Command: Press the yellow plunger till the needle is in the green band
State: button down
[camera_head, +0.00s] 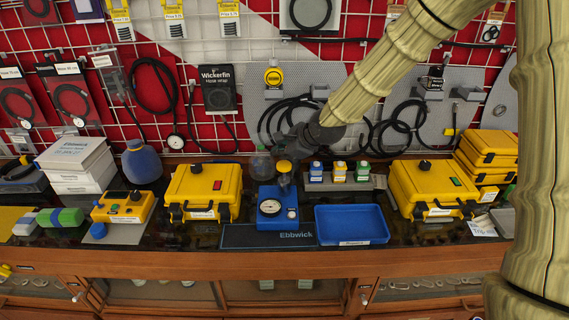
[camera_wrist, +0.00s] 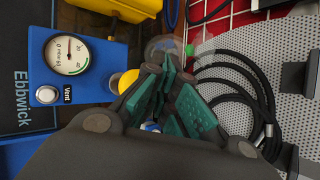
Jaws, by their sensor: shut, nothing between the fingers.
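The blue test unit (camera_head: 268,194) stands on the dark counter with a round white dial (camera_head: 270,207) on its front. In the wrist view the dial (camera_wrist: 67,54) shows a green band along its rim; the needle's exact place is too small to read. A white vent button (camera_wrist: 46,95) sits beside the dial. The yellow plunger (camera_wrist: 127,82) shows in the wrist view just left of my fingers, partly covered by them. My gripper (camera_wrist: 172,78) is shut and empty, with green-padded fingers. In the head view it is above and behind the unit; contact with the plunger cannot be told.
A blue tray (camera_head: 352,240) lies right of the unit. Yellow cases stand to the left (camera_head: 203,186) and right (camera_head: 432,184). Small bottles (camera_head: 339,172) stand behind the tray. Black cables (camera_wrist: 235,85) hang on the panel close to my gripper.

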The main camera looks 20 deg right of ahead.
aim_at(280, 164)
jog(key=shift+f+b, duration=0.6)
jog(key=shift+f, duration=1.45)
dwell(2.4)
jog(key=shift+r, duration=0.1)
jog(key=shift+r+p, duration=1.6)
jog(key=shift+r, duration=0.35)
jog(key=shift+r+p, duration=1.8)
jog(key=shift+r, duration=0.7)
